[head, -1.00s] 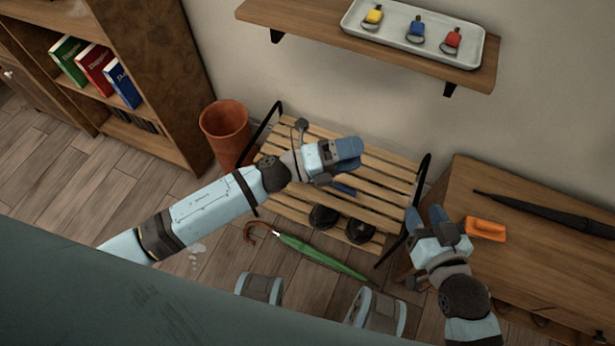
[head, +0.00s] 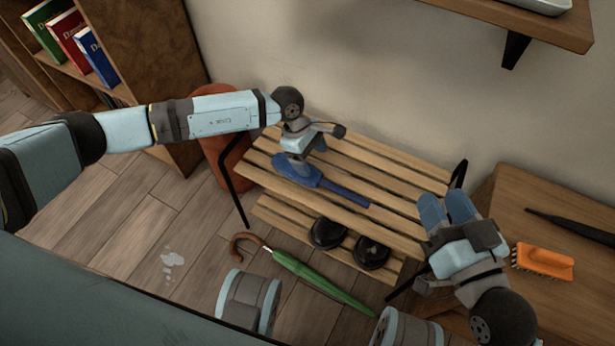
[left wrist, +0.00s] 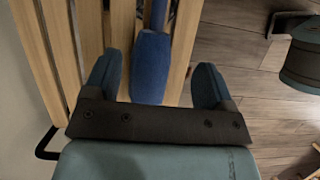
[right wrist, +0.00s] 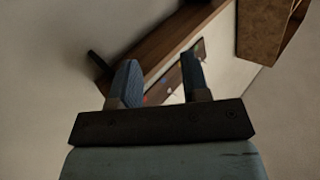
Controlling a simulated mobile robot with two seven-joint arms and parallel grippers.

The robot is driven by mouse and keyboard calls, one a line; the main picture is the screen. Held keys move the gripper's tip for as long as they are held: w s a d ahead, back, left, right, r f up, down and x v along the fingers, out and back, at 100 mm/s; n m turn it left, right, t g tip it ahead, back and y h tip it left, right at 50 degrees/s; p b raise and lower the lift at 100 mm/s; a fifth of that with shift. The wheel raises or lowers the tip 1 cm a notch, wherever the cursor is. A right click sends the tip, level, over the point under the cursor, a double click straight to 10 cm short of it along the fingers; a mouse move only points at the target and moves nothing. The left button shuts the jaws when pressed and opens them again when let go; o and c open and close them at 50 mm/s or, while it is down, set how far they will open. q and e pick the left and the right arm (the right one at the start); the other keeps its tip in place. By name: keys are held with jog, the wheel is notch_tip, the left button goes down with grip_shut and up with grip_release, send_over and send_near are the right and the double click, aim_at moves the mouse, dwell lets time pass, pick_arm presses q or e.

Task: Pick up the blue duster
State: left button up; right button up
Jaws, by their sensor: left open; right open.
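The blue duster (head: 343,191) lies on the slatted wooden bench (head: 385,172), its thin handle pointing right and its wider end under my left gripper (head: 298,168). In the left wrist view the duster's wide blue part (left wrist: 151,68) sits between my two open fingers (left wrist: 156,85), with clear space on both sides. In the head view part of the duster is hidden by the left gripper.
An orange brush (head: 543,262) and a dark folded umbrella (head: 580,228) lie on the wooden cabinet at right. Black shoes (head: 328,233) sit on the bench's lower rack. A green umbrella (head: 310,276) lies in front. A terracotta pot (head: 218,150) stands left of the bench.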

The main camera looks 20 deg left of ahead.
aim_at(322, 180)
pick_arm(q)
jog(key=b+x, duration=0.1)
jog(key=x, duration=0.4)
jog(key=b+x, duration=0.1)
jog(key=x, duration=0.1)
jog(key=b+x, duration=0.2)
jog(key=shift+w+f, duration=0.2)
jog(key=shift+f, duration=0.2)
jog(key=shift+d+f, duration=0.1)
jog(key=c, duration=1)
pick_arm(e)
jog(key=shift+w+d+f+n, duration=0.2)
jog(key=shift+w+f+n, duration=0.15)
jog(key=shift+f+n, duration=0.2)
jog(key=shift+w+d+f+n, duration=0.15)
jog(key=shift+w+f+n, duration=0.25)
jog(key=shift+f, duration=0.25)
